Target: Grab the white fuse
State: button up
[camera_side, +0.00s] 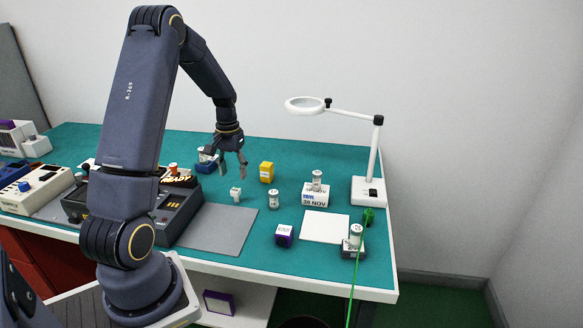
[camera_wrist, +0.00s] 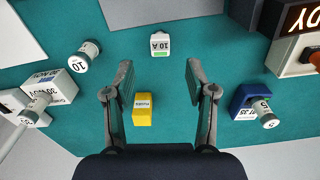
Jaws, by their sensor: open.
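A small white fuse marked 10 A (camera_side: 235,194) stands on the green mat, beside the grey pad. In the wrist view the white fuse (camera_wrist: 160,44) shows upside down, ahead of the fingertips and roughly midway between their lines. My gripper (camera_side: 233,174) hangs above the mat, a little above the fuse and apart from it. In the wrist view my gripper (camera_wrist: 160,84) has its two fingers spread wide, with nothing held between them.
A yellow block (camera_wrist: 142,109) lies near the left finger. A blue holder (camera_wrist: 244,97) with a capped cylinder stands right of the fingers. A loose cylinder (camera_side: 273,199) and a purple block (camera_side: 284,236) are to the right. A dark instrument with a lit display (camera_side: 177,210) stands left of the fuse.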

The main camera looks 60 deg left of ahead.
aim_at(235, 189)
notch_tip(235, 189, down, 8)
jog(key=shift+f, duration=0.25)
grip_shut()
dwell(0.6)
